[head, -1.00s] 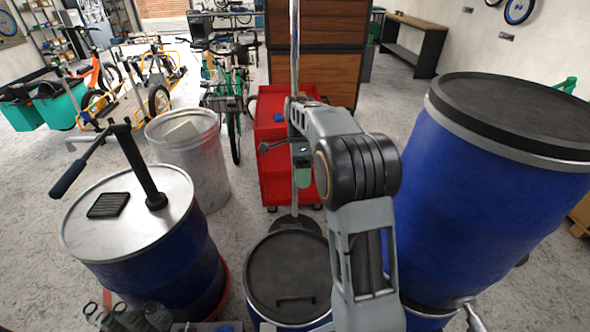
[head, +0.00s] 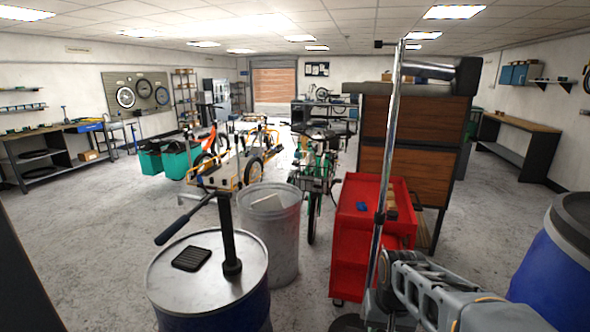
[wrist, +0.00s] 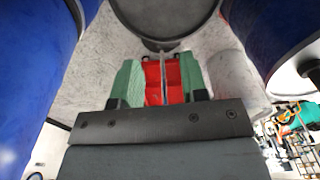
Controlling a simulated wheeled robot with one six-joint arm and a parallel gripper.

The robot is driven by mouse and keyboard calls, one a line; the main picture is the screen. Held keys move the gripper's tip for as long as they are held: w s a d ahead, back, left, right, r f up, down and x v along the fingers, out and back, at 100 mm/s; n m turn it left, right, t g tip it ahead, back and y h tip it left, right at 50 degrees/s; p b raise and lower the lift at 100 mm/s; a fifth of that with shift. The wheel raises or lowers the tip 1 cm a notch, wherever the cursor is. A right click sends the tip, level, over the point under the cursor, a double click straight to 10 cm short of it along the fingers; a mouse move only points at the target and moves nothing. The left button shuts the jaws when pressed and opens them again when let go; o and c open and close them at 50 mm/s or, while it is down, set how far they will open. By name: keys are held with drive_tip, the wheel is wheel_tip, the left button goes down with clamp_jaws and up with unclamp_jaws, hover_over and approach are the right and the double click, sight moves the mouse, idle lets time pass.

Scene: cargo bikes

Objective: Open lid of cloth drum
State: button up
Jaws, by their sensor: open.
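A blue drum with a hand pump (head: 228,235) stands at left, beside a grey bin (head: 270,240). A red cart (head: 350,230) and a chrome pole (head: 388,150) are ahead. A large blue drum (head: 545,260) stands at right. Open floor lies at left.

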drive_tip(key=shift+s+a+r+n+t, duration=1.1)
drive_tip(key=shift+s+r+t, duration=0.5)
drive_tip(key=shift+s, duration=1.85)
drive_tip(key=w+f+n+g+b, duration=0.1)
drive_tip(key=f+n+b, duration=0.4)
drive_tip(key=f, duration=0.7)
drive_tip(key=w+f+n+g+b, duration=0.1)
drive_tip(key=f+n+g+b, duration=0.2)
drive_tip(key=f+b, duration=0.7)
drive_tip(key=f+n+g+b, duration=0.2)
drive_tip(key=f+n+b, duration=0.4)
drive_tip(key=f, duration=0.9)
drive_tip(key=shift+w+a+n+y+b, duration=0.3)
drive_tip(key=shift+w+a+n+b, duration=0.1)
drive_tip(key=shift+b, duration=0.85)
drive_tip(key=shift+c, duration=0.3)
